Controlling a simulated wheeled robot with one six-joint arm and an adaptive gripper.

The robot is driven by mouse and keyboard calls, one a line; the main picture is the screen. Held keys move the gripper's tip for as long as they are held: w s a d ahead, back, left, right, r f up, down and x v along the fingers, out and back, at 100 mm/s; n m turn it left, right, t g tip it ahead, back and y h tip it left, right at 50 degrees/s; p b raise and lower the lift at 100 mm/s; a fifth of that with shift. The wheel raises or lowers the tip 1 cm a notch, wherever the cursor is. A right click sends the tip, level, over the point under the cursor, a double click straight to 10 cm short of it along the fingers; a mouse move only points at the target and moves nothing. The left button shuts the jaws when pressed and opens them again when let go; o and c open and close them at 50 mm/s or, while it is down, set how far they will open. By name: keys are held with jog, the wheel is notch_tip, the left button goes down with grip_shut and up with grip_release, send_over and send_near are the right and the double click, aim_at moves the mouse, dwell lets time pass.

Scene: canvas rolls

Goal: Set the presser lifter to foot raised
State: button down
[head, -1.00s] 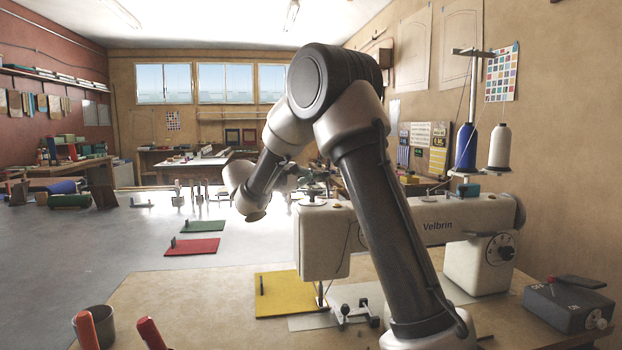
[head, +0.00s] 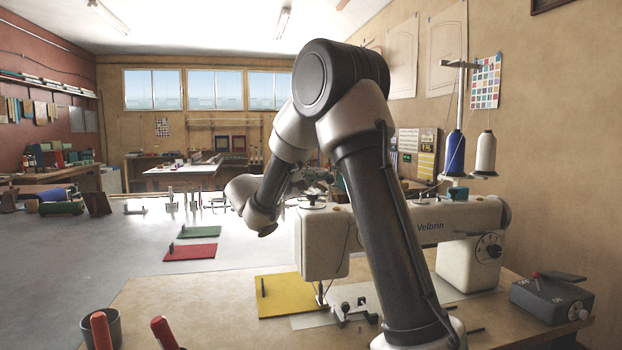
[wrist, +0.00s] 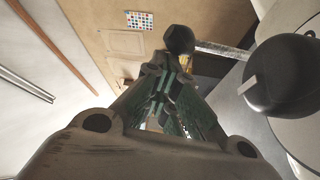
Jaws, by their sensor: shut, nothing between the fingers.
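The white sewing machine (head: 322,240) stands on the table, its head end facing me, with a dark knob (head: 314,201) on top. My gripper (wrist: 162,98) is shut and empty, its green-padded fingers together in the wrist view. Just beyond the fingertips in that view is a dark ball-shaped knob (wrist: 178,40), with a pale metal bar (wrist: 222,51) running right from near it. This looks like the lifter lever, but I cannot be sure. A larger dark rounded part (wrist: 285,76) sits at right against a white surface. Contact is unclear. In the head view my arm hides most of the gripper and lifter.
A yellow panel (head: 284,295) lies left of the machine. A grey control box (head: 550,300) stands at right. A cup (head: 113,325) and red-handled tools (head: 164,334) are at the front left. A thread stand holds a blue spool (head: 454,153) and a white spool (head: 485,153).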

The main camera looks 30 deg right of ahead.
jog(key=shift+s+a, duration=0.3)
jog(key=shift+s, duration=0.65)
jog(key=shift+s+a, duration=0.3)
jog(key=shift+s, duration=0.65)
jog(key=shift+s+a+f, duration=0.15)
jog(key=shift+s+f, duration=0.1)
jog(key=shift+s, duration=0.4)
jog(key=shift+s+f, duration=0.1)
notch_tip(320, 180, up, 3)
jog(key=w, duration=0.3)
jog(key=a+f, duration=0.3)
jog(key=a, duration=0.6)
jog(key=shift+s+a+f, duration=0.2)
jog(key=shift+s+f, duration=0.15)
jog(key=shift+s, duration=0.05)
